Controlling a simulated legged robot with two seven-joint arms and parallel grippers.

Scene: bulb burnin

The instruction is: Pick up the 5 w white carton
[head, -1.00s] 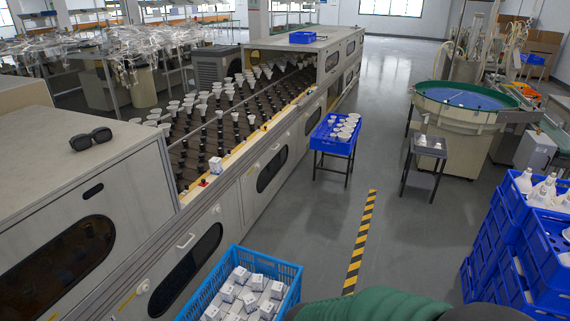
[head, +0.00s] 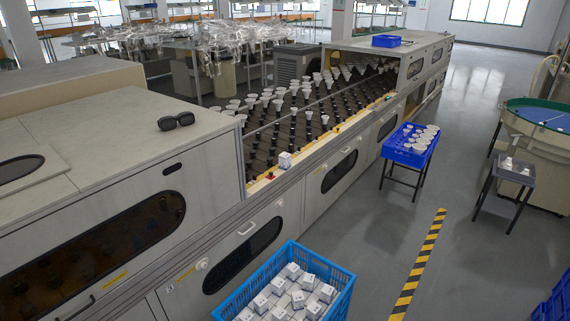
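A single small white carton (head: 285,160) with dark print stands on the near ledge of the long burn-in machine (head: 310,178), beside the rows of bulb sockets. Several similar white cartons (head: 291,271) lie loosely in a blue crate (head: 338,290) at the bottom centre. The print is too small to read, so I cannot tell which carton is marked 5 W. Neither of my grippers shows in the head view.
Sunglasses (head: 176,121) lie on the machine's cover. A blue tray of white bulb parts (head: 409,146) stands on a low stand to the right. A small dark stand (head: 506,178) and a round green-rimmed feeder (head: 541,118) are farther right. Grey floor with a striped line (head: 418,262) is open between.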

